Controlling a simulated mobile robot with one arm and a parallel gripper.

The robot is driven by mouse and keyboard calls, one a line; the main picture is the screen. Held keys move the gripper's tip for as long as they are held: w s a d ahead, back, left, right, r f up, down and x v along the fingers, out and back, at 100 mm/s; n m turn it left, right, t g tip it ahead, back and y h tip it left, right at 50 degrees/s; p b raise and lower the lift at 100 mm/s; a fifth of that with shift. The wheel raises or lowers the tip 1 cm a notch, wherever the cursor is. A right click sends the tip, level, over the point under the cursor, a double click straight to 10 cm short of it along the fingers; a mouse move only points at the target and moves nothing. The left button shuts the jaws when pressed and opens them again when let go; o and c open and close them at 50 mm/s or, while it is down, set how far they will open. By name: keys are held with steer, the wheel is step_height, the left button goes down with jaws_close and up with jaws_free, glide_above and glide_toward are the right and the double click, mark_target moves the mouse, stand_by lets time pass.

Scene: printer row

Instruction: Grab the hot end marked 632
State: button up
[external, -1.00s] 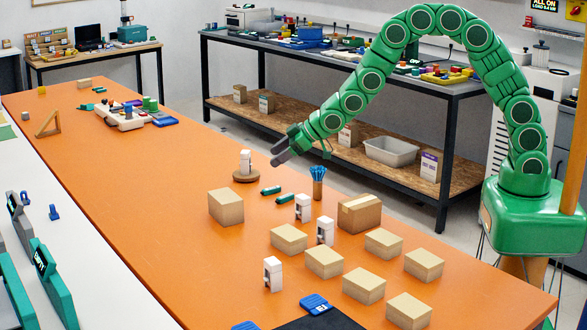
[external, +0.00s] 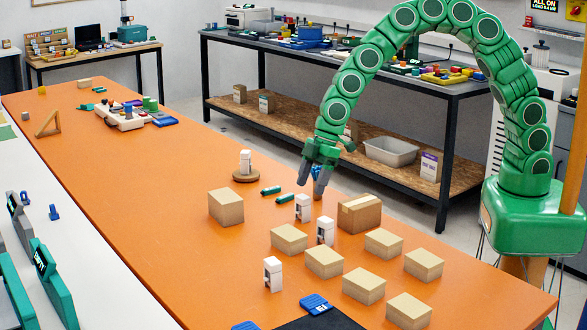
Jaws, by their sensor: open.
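Several small white hot ends stand upright on the orange table. One (external: 246,162) is on a round wooden base, one (external: 303,208) is just below my gripper in the picture, one (external: 325,232) is left of a cardboard box, and one (external: 272,274) is nearer the front. I cannot read a number on any of them, so I cannot tell which is marked 632. My gripper (external: 313,192) is open and points down, a little above and behind the second hot end. It hides most of the blue brush holder. I see nothing held in it.
Several cardboard boxes (external: 324,262) crowd the right front of the table (external: 150,190). A taller box (external: 360,213) stands right of my gripper. Two green cylinders (external: 271,190) lie to its left. The table's middle left is clear.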

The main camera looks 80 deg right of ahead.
mark_target(303, 196)
steer(key=shift+w+x, duration=0.2)
steer(key=shift+x, duration=1.65)
steer(key=shift+w+x, duration=0.25)
steer(key=shift+x, duration=1.6)
steer(key=shift+d+r, duration=0.1)
steer(key=shift+c, duration=0.5)
steer(key=c, duration=1)
